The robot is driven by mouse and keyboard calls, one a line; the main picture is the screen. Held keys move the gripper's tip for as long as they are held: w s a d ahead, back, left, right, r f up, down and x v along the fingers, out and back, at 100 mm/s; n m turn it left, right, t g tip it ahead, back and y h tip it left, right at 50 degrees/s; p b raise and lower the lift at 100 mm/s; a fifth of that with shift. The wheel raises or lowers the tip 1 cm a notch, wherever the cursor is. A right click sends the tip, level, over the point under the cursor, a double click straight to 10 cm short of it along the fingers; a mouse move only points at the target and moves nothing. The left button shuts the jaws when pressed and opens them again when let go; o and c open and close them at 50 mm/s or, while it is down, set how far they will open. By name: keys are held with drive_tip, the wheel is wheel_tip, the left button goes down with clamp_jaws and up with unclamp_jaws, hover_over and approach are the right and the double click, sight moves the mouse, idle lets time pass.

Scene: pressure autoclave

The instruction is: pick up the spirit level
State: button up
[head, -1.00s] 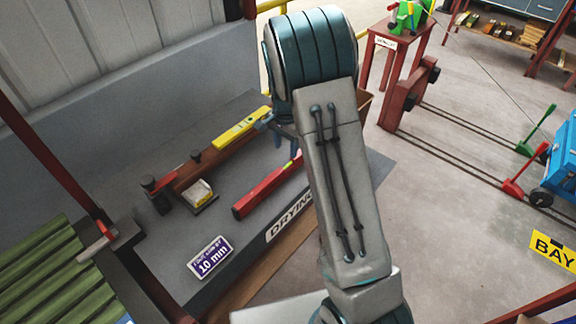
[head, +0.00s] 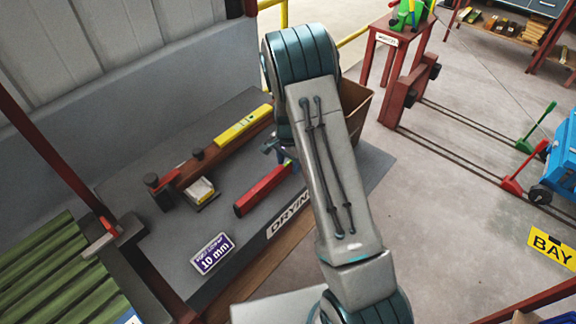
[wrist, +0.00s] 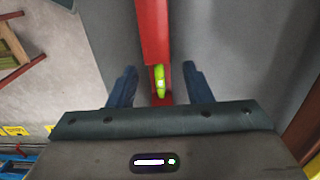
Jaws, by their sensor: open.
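A red spirit level (head: 263,189) with a bright green vial lies on the dark grey bench top. Its right end is hidden behind my arm in the head view. In the wrist view, the red level (wrist: 153,35) runs down from the top edge, its vial between my fingers. My gripper (wrist: 158,72) is open, one finger on each side of the level with gaps. The height of the fingers above it is hard to tell. In the head view only a bit of my gripper (head: 273,147) shows beside my arm.
A yellow bar (head: 243,124), also level-like, lies on a brown block behind the red level. A brown bin (head: 356,105) stands beyond my arm.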

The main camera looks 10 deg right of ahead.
clamp_jaws()
drive_tip(key=shift+r, duration=0.15)
